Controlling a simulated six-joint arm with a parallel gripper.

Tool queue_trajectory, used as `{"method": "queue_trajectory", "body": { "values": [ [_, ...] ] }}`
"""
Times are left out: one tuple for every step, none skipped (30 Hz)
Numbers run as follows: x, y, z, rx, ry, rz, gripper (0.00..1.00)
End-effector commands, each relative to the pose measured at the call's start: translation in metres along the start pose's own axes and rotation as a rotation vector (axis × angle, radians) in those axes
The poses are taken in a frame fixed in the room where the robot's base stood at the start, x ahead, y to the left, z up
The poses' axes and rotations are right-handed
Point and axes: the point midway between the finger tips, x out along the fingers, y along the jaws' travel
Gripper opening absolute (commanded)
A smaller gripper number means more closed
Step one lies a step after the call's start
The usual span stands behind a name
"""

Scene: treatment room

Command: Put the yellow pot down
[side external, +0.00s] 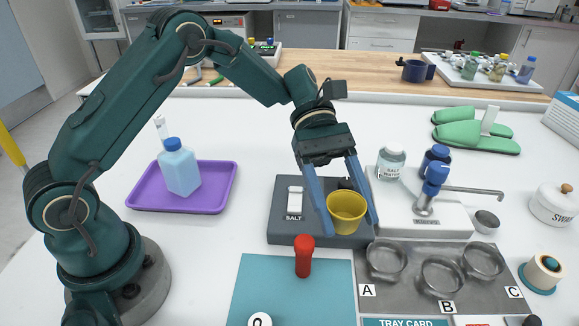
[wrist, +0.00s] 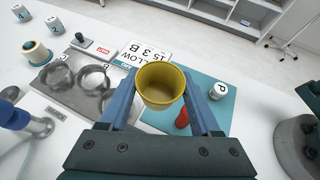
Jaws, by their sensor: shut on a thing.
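The yellow pot (side external: 347,211) is upright and empty between the two blue fingers of my gripper (side external: 350,218). My gripper is shut on it. The grey metal tray (side external: 425,300) has ring holders marked A (side external: 386,259), B (side external: 441,276) and C (side external: 482,262), all looking empty.
A purple tray (side external: 222,192) holds a blue-capped bottle (side external: 179,168). A white tap unit (side external: 440,218) and a salt water jar (side external: 390,163) stand behind the metal tray. A printed card (wrist: 144,54) lies near the mat.

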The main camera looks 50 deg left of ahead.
Motion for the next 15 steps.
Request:
{"method": "queue_trajectory", "body": {
  "values": [
    [0.012, -0.001, 0.0, -0.001, -0.001, -0.008, 0.12],
    [0.019, -0.001, 0.0, -0.003, -0.001, -0.009, 0.12],
    [0.029, 0.0, 0.0, -0.002, -0.002, -0.01, 0.12],
    [0.037, 0.001, -0.001, -0.002, -0.002, -0.01, 0.12],
    [0.045, 0.001, -0.001, -0.003, -0.001, -0.01, 0.12],
    [0.055, 0.002, -0.002, -0.003, -0.001, -0.01, 0.12],
    [0.063, 0.003, -0.002, -0.003, -0.002, -0.01, 0.12],
    [0.071, 0.003, -0.003, -0.003, 0.0, -0.009, 0.12],
    [0.081, 0.004, -0.003, -0.003, 0.0, -0.01, 0.12],
    [0.087, 0.005, -0.004, -0.003, -0.001, -0.009, 0.12],
    [0.094, 0.005, -0.004, -0.003, 0.0, -0.008, 0.12],
    [0.102, 0.006, -0.004, -0.003, 0.001, -0.008, 0.12],
    [0.107, 0.007, -0.005, -0.002, 0.0, -0.006, 0.12],
    [0.111, 0.007, -0.005, -0.001, 0.0, -0.006, 0.12],
    [0.116, 0.008, -0.005, -0.002, -0.001, -0.004, 0.12]
  ]
}}
